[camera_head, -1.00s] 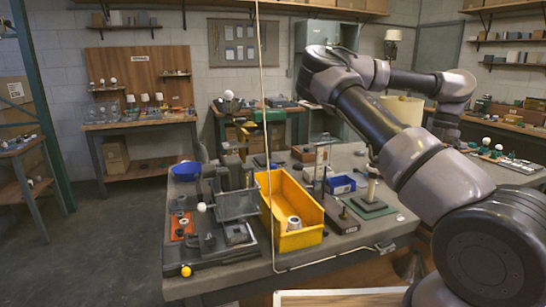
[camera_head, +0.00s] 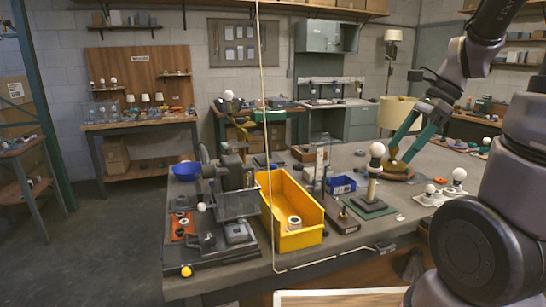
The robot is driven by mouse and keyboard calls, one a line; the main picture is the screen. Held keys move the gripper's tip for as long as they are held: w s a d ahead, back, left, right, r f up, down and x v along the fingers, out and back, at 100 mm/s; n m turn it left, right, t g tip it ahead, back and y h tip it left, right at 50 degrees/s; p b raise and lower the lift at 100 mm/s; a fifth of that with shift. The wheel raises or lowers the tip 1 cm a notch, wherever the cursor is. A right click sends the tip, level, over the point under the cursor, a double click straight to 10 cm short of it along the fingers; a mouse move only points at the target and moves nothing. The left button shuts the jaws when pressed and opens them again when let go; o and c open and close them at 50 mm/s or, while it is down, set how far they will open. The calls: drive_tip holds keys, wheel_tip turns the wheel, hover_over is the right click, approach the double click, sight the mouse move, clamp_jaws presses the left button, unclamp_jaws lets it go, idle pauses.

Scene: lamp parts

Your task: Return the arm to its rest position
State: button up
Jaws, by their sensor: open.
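My arm rises on the right side of the head view, bends at the top edge and comes back down to the left. My gripper (camera_head: 399,155) hangs at its end, pointing down and to the left, with its two teal fingers apart and nothing seen between them. Behind the fingers, a cream lampshade (camera_head: 394,112) is partly covered. A round wooden base (camera_head: 397,174) shows just below the fingertips. I cannot tell whether the fingers touch it.
The grey worktable (camera_head: 350,240) holds a yellow bin (camera_head: 290,205) with a pale ring-shaped part, a small blue bin (camera_head: 341,185) and a wire basket (camera_head: 237,203). Small bulbs on white bases (camera_head: 445,190) stand at the right. A thin pale cord (camera_head: 261,110) hangs in front.

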drive_tip(key=s+a+r+n+t+h, duration=0.2)
drive_tip(key=s+r+n+t, duration=0.1)
drive_tip(key=r+n, duration=0.2)
drive_tip(key=s+a+r+n+t+h, duration=0.1)
drive_tip(key=s+a+r+n+t, duration=0.2)
drive_tip(key=n, duration=0.7)
drive_tip(key=shift+a+r+t+h, duration=0.3)
drive_tip(key=shift+r+h, duration=0.1)
drive_tip(key=shift+r, duration=1)
